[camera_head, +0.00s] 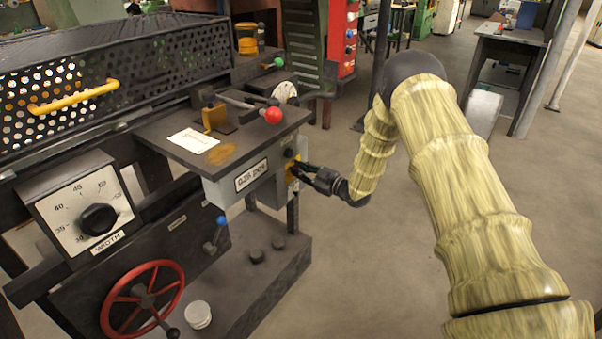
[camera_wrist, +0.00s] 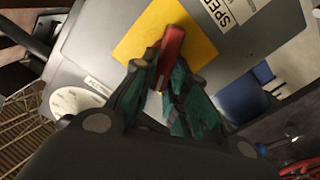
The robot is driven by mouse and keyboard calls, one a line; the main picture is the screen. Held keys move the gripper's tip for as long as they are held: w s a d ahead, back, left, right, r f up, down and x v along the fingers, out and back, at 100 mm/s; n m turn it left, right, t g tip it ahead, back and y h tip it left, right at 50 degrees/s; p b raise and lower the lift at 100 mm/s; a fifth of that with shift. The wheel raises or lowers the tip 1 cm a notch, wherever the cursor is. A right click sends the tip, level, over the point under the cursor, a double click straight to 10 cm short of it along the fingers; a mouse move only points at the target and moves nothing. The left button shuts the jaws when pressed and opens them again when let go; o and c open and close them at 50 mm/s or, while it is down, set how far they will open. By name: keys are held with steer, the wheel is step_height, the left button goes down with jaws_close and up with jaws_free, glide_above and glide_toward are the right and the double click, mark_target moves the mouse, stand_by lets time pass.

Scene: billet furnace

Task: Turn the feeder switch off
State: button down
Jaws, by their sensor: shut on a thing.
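The feeder switch is a red handle (camera_wrist: 173,45) on a yellow plate (camera_wrist: 202,42), seen close up in the wrist view. The yellow plate (camera_head: 291,188) sits on the right face of a grey box (camera_head: 262,197) in the head view. My gripper (camera_head: 297,169) reaches this face from the right. In the wrist view my gripper (camera_wrist: 163,82) has its green-padded fingers closed on the red handle from both sides. The handle's lower part is hidden between the fingers. In the head view the gripper hides the handle. No on or off marking is readable.
A table with a red-knobbed lever (camera_head: 273,115) stands above the box. A red handwheel (camera_head: 143,299), a blue-knobbed lever (camera_head: 221,221) and a width dial (camera_head: 97,219) are at the left. A mesh guard (camera_head: 170,62) runs behind. The floor at right is open.

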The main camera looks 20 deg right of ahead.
steer(key=shift+s+a+f+n+b, duration=0.15)
steer(key=shift+f+n+b, duration=0.15)
steer(key=shift+n+b, duration=1.25)
steer(key=shift+s+a+f+n+b, duration=0.15)
steer(key=shift+f+n+b, duration=0.35)
steer(key=shift+n, duration=2.1)
steer(key=shift+s+a+f+n+b, duration=0.15)
steer(key=shift+n+b, duration=1)
steer(key=shift+n, duration=0.9)
steer(key=shift+w, duration=0.1)
steer(key=c, duration=1.4)
jaws_free()
steer(key=shift+d, duration=0.1)
steer(key=v, duration=1.2)
